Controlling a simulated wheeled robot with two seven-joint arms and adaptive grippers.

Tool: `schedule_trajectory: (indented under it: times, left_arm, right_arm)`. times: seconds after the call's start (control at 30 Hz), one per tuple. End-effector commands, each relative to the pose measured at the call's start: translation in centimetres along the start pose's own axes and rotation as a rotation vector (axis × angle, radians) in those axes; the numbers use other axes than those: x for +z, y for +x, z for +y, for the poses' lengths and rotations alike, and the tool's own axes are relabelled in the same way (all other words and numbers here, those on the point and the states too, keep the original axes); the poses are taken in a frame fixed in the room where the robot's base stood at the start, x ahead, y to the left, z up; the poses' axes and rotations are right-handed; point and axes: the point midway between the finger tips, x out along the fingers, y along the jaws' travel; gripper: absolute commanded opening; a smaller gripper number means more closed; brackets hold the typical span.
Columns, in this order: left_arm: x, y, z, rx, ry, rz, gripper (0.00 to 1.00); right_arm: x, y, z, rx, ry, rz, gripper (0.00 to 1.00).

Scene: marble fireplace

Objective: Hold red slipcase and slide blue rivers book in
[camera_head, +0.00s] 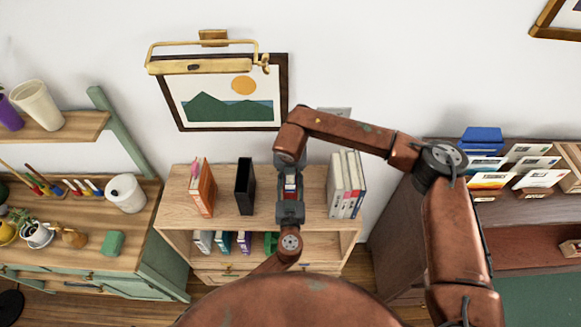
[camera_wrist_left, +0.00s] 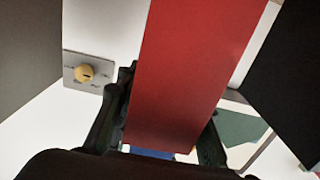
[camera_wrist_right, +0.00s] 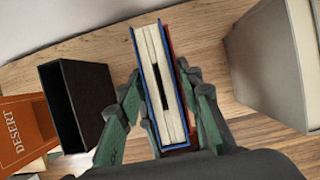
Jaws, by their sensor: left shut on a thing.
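The red slipcase (camera_wrist_left: 185,75) fills the middle of the left wrist view, and my left gripper (camera_wrist_left: 160,130) is shut on it. A strip of blue (camera_wrist_left: 150,153) shows below it there. In the right wrist view the blue book (camera_wrist_right: 145,85) stands upright with pale pages and a dark gap along its top. A red edge (camera_wrist_right: 188,115) of the slipcase lies along its right side. My right gripper (camera_wrist_right: 160,100) has fingers on both sides of the book; whether they press on it is unclear. How far the book is inside the slipcase is hidden.
A black slipcase (camera_head: 245,187) and an orange book (camera_head: 203,189) stand left on the wooden shelf top (camera_head: 225,222). Several pale volumes (camera_head: 346,184) stand close on the right. A picture (camera_head: 230,97) hangs on the wall behind.

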Motion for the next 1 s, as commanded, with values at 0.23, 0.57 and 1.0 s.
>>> schedule_trajectory:
  times: [0.23, 0.57, 1.0]
  left_arm:
    - [0.0, 0.0, 0.0, 0.000, 0.000, 0.001, 0.06]
    - [0.0, 0.0, 0.0, 0.000, 0.000, 0.001, 0.06]
    - [-0.1, 0.0, 0.0, 0.001, 0.000, 0.001, 0.06]
  right_arm:
    - [-0.1, 0.1, 0.0, -0.001, -0.001, 0.002, 0.44]
    - [0.0, -1.4, 0.0, 0.000, -0.001, 0.000, 0.44]
    - [0.0, -9.9, 0.0, 0.000, -0.002, 0.000, 0.44]
